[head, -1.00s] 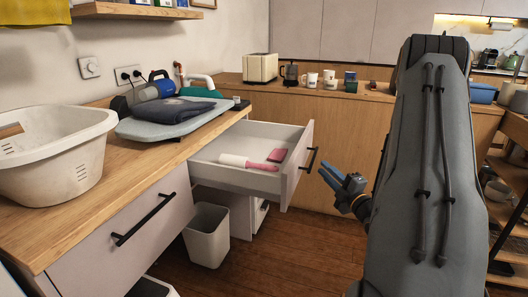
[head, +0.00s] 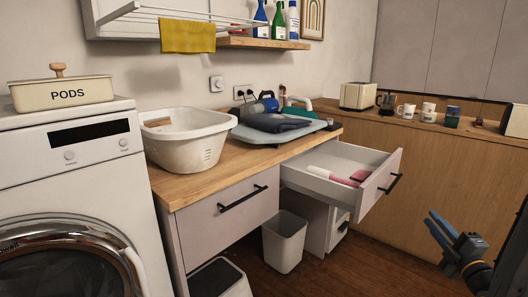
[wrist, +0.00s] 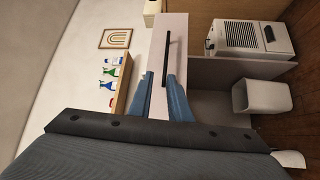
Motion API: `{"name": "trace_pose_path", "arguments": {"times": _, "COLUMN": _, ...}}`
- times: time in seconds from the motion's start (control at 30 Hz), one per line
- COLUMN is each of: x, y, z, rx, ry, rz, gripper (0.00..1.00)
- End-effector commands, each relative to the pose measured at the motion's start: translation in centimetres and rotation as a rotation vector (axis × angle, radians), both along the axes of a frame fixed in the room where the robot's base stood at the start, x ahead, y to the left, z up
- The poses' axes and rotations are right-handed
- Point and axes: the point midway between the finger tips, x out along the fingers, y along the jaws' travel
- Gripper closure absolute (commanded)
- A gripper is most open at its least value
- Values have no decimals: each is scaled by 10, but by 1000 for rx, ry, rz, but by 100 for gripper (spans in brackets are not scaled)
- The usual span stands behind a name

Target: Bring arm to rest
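My gripper (head: 436,222) is at the lower right of the head view, with its arm running off the right edge. Its two blue fingers are apart and nothing shows between them. In the wrist view the gripper (wrist: 161,76) also has a gap between its fingers, with the pale drawer front (wrist: 178,50) and its dark handle beyond. In the head view the gripper is in front of and to the right of the open drawer (head: 377,185), apart from it. The drawer holds a pink-handled roller (head: 332,176) and a pink item (head: 360,175).
A washing machine (head: 70,160) stands at the left. A white basket (head: 188,140) and an ironing board (head: 272,134) are on the wooden counter (head: 185,186). A bin (head: 284,242) stands beneath the open drawer. Some floor (head: 360,262) is clear right of the bin.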

Motion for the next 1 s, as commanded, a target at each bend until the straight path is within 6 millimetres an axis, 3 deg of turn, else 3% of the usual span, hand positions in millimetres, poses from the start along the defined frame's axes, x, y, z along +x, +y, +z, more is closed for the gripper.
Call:
{"name": "trace_pose_path", "arguments": {"times": 0.47, "x": 40, "y": 40, "z": 4, "rx": 135, "ry": 229, "rz": 3, "gripper": 83}}
{"name": "trace_pose_path", "arguments": {"times": 0.7, "x": 53, "y": 72, "z": 8, "rx": 281, "ry": 433, "rz": -57, "gripper": 83}}
{"name": "trace_pose_path", "arguments": {"times": 0.87, "x": 45, "y": 112, "z": 17, "rx": 457, "ry": 634, "rz": -162, "gripper": 83}}
{"name": "trace_pose_path", "arguments": {"times": 1.0, "x": 17, "y": 154, "z": 25, "rx": 632, "ry": 806, "rz": -296, "gripper": 83}}
